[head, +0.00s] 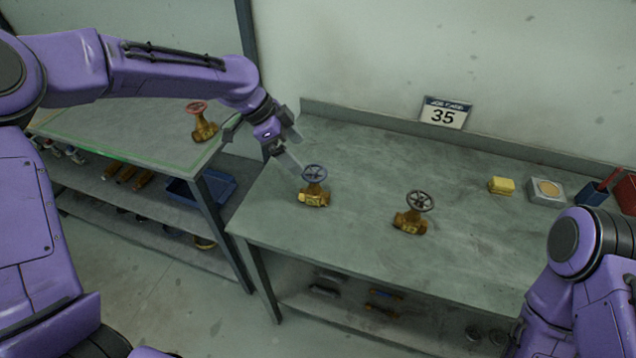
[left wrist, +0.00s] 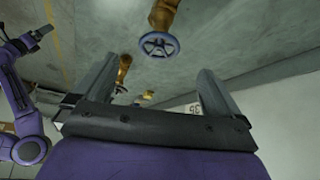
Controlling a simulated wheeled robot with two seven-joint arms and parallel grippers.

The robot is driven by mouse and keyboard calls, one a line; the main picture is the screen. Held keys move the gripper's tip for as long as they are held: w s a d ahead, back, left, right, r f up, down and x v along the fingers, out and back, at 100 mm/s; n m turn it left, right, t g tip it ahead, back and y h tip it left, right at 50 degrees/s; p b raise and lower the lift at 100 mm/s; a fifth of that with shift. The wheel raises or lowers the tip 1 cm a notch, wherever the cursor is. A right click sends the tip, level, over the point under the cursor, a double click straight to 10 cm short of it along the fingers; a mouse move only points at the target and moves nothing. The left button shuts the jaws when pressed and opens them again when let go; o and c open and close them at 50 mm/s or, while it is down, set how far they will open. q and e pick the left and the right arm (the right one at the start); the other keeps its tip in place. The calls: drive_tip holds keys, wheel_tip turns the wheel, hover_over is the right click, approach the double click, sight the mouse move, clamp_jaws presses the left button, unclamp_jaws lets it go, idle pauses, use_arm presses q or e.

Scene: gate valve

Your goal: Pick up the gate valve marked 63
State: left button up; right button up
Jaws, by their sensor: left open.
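A brass gate valve (head: 313,197) with a blue-grey handwheel stands at the left end of the near bench. A second brass valve (head: 410,222) with a dark handwheel stands to its right. A third valve (head: 203,127) with a red handwheel stands on the left bench. I cannot read a number on any of them. My left gripper (head: 299,156) is open and empty, just above and left of the blue-wheeled valve. In the left wrist view the blue handwheel (left wrist: 158,44) shows beyond the parted fingers, apart from them.
A job card (head: 444,113) reading 35 stands at the bench's back edge. A yellow block (head: 501,186), a grey box (head: 545,191) and red and blue items are at the right. The bench (head: 365,165) is clear between the valves. A gap separates the two benches.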

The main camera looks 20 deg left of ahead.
sight(313, 171)
use_arm(q)
drive_tip(key=d+f, duration=0.1)
drive_tip(key=d+f+p, duration=0.1)
drive_tip(key=f, duration=0.1)
drive_tip(key=shift+s, duration=0.2)
drive_tip(key=p+x, duration=0.1)
drive_tip(key=x, duration=0.1)
drive_tip(key=w+p+x, duration=0.1)
drive_tip(key=x, duration=0.2)
drive_tip(key=shift+a+f, duration=0.1)
drive_tip(key=shift+d+f, duration=0.25)
clamp_jaws()
use_arm(e)
drive_tip(key=r, duration=0.3)
drive_tip(key=shift+s+r, duration=0.35)
drive_tip(key=shift+r, duration=0.05)
